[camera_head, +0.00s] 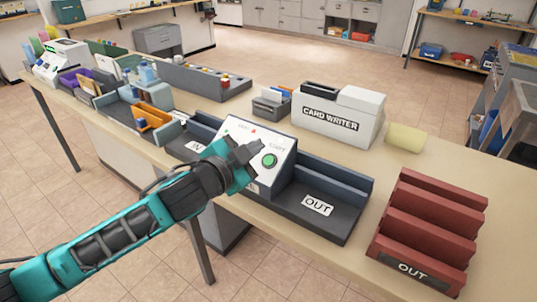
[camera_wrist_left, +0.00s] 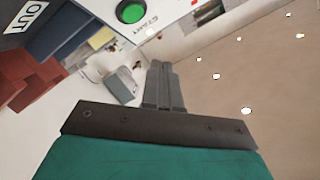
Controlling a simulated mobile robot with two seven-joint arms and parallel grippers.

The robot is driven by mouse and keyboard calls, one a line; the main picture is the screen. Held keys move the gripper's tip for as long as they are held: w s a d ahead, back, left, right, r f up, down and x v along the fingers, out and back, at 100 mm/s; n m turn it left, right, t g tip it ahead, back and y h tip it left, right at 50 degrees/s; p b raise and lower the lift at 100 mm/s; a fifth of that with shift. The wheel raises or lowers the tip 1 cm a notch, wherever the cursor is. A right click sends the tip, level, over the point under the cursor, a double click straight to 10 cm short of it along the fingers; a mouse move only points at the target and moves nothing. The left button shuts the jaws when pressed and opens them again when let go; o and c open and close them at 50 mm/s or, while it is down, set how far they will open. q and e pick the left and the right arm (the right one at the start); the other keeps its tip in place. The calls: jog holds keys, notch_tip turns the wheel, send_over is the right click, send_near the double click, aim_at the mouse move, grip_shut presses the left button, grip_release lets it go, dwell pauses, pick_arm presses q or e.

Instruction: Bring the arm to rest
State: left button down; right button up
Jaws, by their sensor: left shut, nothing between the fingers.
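My left arm comes in from the left in the head view. My left gripper (camera_head: 254,150) is just in front of the sloped panel (camera_head: 276,140) of the machine with the green button (camera_head: 269,160). The fingers are shut and empty. In the left wrist view the shut fingers (camera_wrist_left: 163,85) point up the picture, with the green button (camera_wrist_left: 131,12) beyond them to the left. I cannot tell whether the fingertips touch the machine. My right gripper does not show in either view.
The machine has an IN tray (camera_head: 182,148) and an OUT tray (camera_head: 345,217) on the table. A red OUT rack (camera_head: 425,225), a card writer (camera_head: 338,115) and a yellow block (camera_head: 404,138) stand to the right. Open floor (camera_head: 110,215) lies below the table's front edge.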

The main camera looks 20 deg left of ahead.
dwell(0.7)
pick_arm(q)
jog(key=s+a+f+n+g+y, duration=0.1)
jog(key=s+f+n+g, duration=0.3)
jog(key=s+f, duration=1.8)
notch_tip(320, 180, down, 4)
jog(key=n+y, duration=0.1)
jog(key=n, duration=0.4)
jog(key=shift+a+r+g, duration=0.15)
jog(key=shift+a+g, duration=0.05)
jog(key=shift+g, duration=0.1)
